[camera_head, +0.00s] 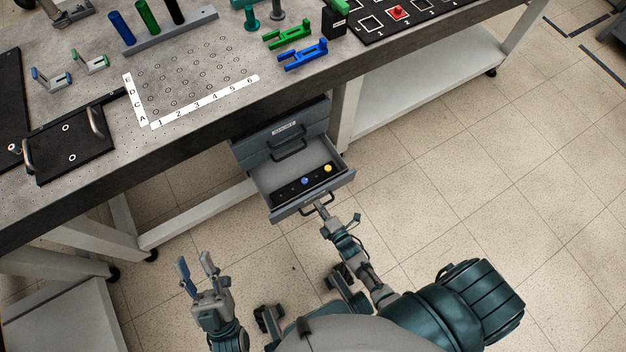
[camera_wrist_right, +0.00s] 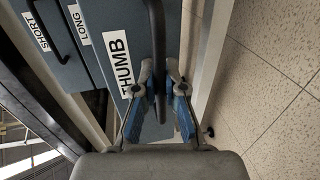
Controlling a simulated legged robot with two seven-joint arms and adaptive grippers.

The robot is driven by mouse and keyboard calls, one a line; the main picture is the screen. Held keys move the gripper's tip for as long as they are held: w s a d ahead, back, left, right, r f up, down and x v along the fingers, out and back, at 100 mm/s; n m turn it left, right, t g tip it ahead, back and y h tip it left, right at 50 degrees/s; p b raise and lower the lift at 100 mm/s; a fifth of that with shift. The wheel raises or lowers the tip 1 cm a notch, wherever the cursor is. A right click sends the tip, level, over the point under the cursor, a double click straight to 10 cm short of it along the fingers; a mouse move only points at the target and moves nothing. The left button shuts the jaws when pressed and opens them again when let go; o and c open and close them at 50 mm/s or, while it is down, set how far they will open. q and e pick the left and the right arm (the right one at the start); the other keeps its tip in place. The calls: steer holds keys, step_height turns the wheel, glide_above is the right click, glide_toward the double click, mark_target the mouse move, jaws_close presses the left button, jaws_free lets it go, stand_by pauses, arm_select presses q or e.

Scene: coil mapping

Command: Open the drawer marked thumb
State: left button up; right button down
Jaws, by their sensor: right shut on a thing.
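The bottom drawer (camera_head: 258,182) under the table is pulled out, and its inside shows in the head view. A black strip with a blue and a yellow knob lies in it. In the right wrist view its front carries the label THUMB (camera_wrist_right: 118,64). My right gripper (camera_head: 321,208) is at the drawer's front; in the wrist view it is shut on the dark drawer handle (camera_wrist_right: 157,45), one blue-padded finger on each side. My left gripper (camera_head: 197,268) is open and empty, above the floor, left of the drawer and apart from it.
Shut drawers marked LONG (camera_wrist_right: 88,28) and SHORT (camera_wrist_right: 38,30) are beside the thumb drawer in the wrist view. The grey table (camera_head: 190,135) above bears a lettered grid, colored pegs, brackets and black boards. Floor in front is clear.

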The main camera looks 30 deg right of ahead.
steer(key=shift+s+d+f, duration=0.1)
steer(key=shift+s+d, duration=0.15)
steer(key=shift+s, duration=0.65)
steer(key=shift+s+d+f, duration=0.1)
steer(key=shift+s+d, duration=0.1)
steer(key=shift+s, duration=0.65)
steer(key=c, duration=1.2)
jaws_free()
steer(key=shift+w, duration=0.1)
steer(key=v, duration=1.2)
steer(key=shift+a, duration=0.1)
